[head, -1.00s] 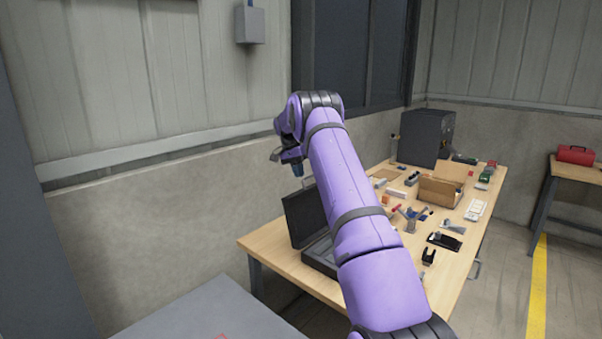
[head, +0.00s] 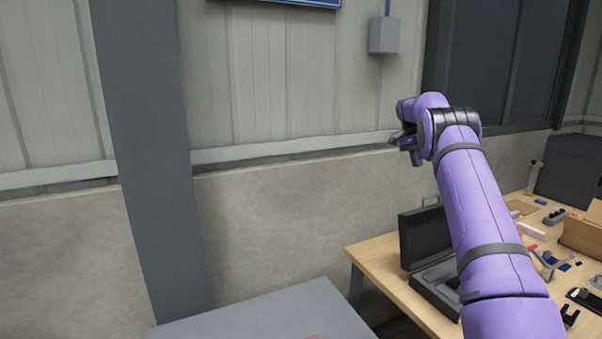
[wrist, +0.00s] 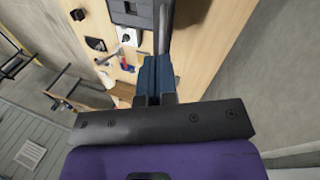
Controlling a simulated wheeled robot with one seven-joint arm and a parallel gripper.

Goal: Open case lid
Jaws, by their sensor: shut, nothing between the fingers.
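The dark case stands at the near left end of the wooden table (head: 372,259). Its lid (head: 424,234) is raised, roughly upright, with a handle on its top edge. Its base (head: 436,288) lies flat and open, partly covered by my arm. The fingers also show shut together in the wrist view (wrist: 154,75). A dark grey part of what looks like the case (wrist: 131,10) shows at the top of the wrist view.
Several small tools and parts lie on the table right of my arm, with a dark box (head: 570,170) at the back. A grey flat surface (head: 270,315) is at the bottom front. A concrete wall (head: 270,220) runs behind, with a dark post (head: 150,150) at left.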

